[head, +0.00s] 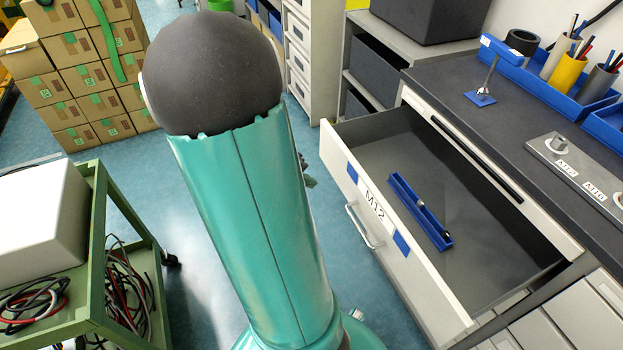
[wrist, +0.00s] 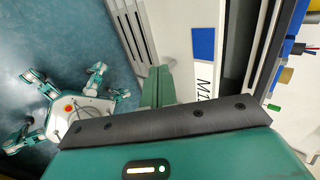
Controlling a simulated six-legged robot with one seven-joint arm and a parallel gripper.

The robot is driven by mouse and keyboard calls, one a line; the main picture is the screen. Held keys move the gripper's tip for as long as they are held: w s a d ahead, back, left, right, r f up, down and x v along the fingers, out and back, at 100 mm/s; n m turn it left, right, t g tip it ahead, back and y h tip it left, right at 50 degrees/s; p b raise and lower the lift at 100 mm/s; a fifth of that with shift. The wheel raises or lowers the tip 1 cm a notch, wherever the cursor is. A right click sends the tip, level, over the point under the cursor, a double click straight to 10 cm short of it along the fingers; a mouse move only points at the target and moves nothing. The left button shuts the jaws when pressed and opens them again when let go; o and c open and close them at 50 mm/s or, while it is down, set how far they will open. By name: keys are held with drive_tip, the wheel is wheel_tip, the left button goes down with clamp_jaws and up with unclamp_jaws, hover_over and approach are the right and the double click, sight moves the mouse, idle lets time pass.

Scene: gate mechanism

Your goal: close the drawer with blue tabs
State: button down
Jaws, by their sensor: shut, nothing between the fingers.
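The drawer with blue tabs (head: 440,275) stands pulled out from the workbench on the right in the head view. Its pale front carries an M12 label, a blue tab (head: 352,173) on each side of the label and a bar handle (head: 361,226). A blue tray (head: 418,212) with a small tool lies inside. In the wrist view, one blue tab (wrist: 203,44) and part of the label show to the right of my gripper (wrist: 160,82). My gripper is shut and empty, on the outer side of the drawer front. My arm hides it in the head view; contact cannot be told.
A green cart (head: 95,270) with a white box and cables stands at left. Stacked cartons (head: 80,75) are behind it. The workbench top (head: 450,85) holds blue bins and a metal plate. Blue floor is open between cart and drawer.

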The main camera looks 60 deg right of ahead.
sight(349, 187)
drive_tip(key=x, duration=0.3)
drive_tip(key=r+x, duration=0.1)
drive_tip(key=x, duration=0.2)
drive_tip(key=s+d+x, duration=0.1)
drive_tip(key=x, duration=0.3)
drive_tip(key=shift+r, duration=0.25)
drive_tip(key=shift+s+d, duration=0.25)
drive_tip(key=shift+d, duration=0.15)
drive_tip(key=shift+s+d, duration=0.1)
drive_tip(key=shift+s, duration=0.05)
